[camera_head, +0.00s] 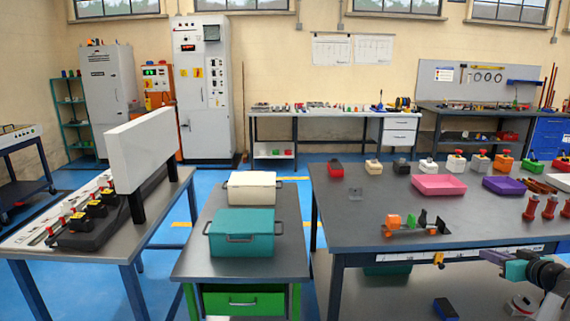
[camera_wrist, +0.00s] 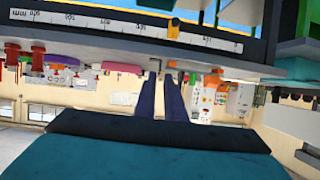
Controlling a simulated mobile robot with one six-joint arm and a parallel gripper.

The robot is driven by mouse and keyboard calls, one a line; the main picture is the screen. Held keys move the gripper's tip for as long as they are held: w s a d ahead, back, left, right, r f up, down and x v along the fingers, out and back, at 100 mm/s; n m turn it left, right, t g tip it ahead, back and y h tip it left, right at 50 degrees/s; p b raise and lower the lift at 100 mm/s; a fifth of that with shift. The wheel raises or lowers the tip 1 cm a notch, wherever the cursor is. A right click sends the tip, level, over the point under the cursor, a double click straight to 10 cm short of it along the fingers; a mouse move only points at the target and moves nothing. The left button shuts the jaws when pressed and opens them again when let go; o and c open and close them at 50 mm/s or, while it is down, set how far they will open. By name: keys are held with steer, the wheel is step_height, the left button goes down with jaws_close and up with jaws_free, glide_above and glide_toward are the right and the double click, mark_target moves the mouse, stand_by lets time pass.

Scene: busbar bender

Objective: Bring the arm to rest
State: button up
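My arm shows at the lower right of the head view, in front of the right workbench (camera_head: 350,235). My gripper (camera_head: 486,254) is close to this bench's front edge. In the wrist view, my gripper (camera_wrist: 163,76) shows two dark fingers with a gap between them and nothing in it. The fingers point toward the bench edge with its ruler strip (camera_wrist: 130,27), and the room appears upside down there. I cannot tell whether the fingers touch the bench.
The right bench carries a pink tray (camera_head: 438,185), a purple tray (camera_head: 504,186) and an orange-and-green fixture (camera_head: 412,226). A teal box (camera_head: 241,234) and a cream box (camera_head: 251,188) stand on the middle table. A white panel machine (camera_head: 143,150) stands left. Blue floor (camera_head: 165,262) is free between tables.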

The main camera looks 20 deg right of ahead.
steer(key=w+a+f+n+g+y, duration=0.1)
steer(key=w+a+f+n+y, duration=0.15)
steer(key=w+a+f, duration=0.65)
steer(key=w+a+f+n+y, duration=0.1)
steer(key=w+a+f+y, duration=0.4)
steer(key=w+a, duration=0.7)
steer(key=w+a+f+n+g+y+p, duration=0.1)
steer(key=a+f+g, duration=0.2)
steer(key=a+f, duration=0.8)
steer(key=a+f+n+g+y+p, duration=0.15)
steer(key=a+f, duration=0.45)
steer(key=a, duration=0.8)
steer(key=s+a+f+n+g, duration=0.1)
steer(key=s+a+f+g, duration=0.3)
steer(key=s+a+f, duration=0.55)
steer(key=s+a+f+n+g, duration=0.1)
steer(key=s+a+f+g, duration=0.45)
steer(key=a, duration=0.65)
steer(key=s+a+f+g+h, duration=0.1)
steer(key=s+f+h, duration=0.1)
steer(key=s+f, duration=0.35)
steer(key=s+a+f+g+h, duration=0.1)
steer(key=s+f+g, duration=0.1)
steer(key=s, duration=0.7)
steer(key=s+d+m+h, duration=0.3)
steer(key=s+d+m, duration=0.1)
steer(key=d+m, duration=0.1)
steer(key=shift+s+d+f+g, duration=0.2)
steer(key=shift+s+d+g, duration=0.05)
steer(key=shift+s+g, duration=0.05)
